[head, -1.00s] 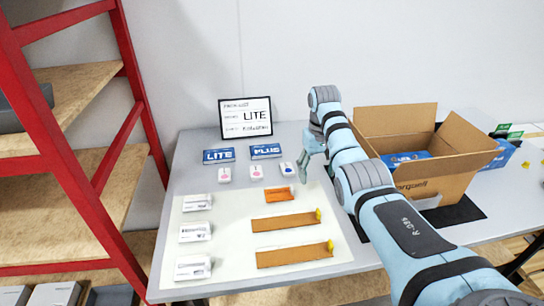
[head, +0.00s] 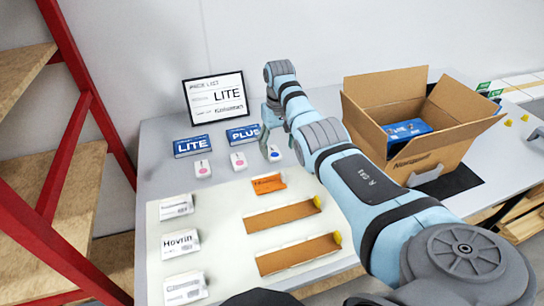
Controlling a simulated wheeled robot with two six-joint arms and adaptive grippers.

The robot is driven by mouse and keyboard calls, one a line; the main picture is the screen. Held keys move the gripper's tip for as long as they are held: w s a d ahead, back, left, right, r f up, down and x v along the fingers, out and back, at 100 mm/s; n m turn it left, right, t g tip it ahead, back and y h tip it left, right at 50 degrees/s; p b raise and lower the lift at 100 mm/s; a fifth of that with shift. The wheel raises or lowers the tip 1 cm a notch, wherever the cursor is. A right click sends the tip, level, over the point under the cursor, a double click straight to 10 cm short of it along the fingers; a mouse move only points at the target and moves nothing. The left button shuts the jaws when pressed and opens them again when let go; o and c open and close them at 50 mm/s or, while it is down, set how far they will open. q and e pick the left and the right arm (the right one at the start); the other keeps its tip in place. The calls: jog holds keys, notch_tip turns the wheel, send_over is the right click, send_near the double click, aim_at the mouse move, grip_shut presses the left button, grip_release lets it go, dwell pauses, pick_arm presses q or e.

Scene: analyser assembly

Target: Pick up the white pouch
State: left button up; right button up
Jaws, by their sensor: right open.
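Three white pouches with dark print lie in a column on the left side of a cream mat (head: 222,225): a far pouch (head: 177,206), a middle pouch (head: 181,243) reading "Hovrin", and a near pouch (head: 184,288). An orange pouch (head: 267,183) lies on the mat's far right part. My right gripper (head: 267,143) is open and empty, pointing down behind the mat, close to a small white device with a blue dot (head: 274,154). It is well apart from the white pouches. My left gripper is not in view.
Two more white devices (head: 202,169) (head: 238,161), blue LITE (head: 192,146) and PLUS (head: 243,134) boxes and a price sign (head: 215,98) stand behind the mat. Two brown trays (head: 283,216) (head: 298,254) lie on it. An open carton (head: 432,158) is at right, red shelving (head: 78,120) at left.

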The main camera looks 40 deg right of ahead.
aim_at(276, 157)
jog(key=f, duration=0.1)
jog(key=f+b, duration=0.2)
jog(key=shift+w+a+f, duration=0.1)
jog(key=shift+w+f, duration=0.2)
jog(key=shift+f, duration=0.3)
jog(key=c, duration=1)
jog(key=shift+r, duration=0.1)
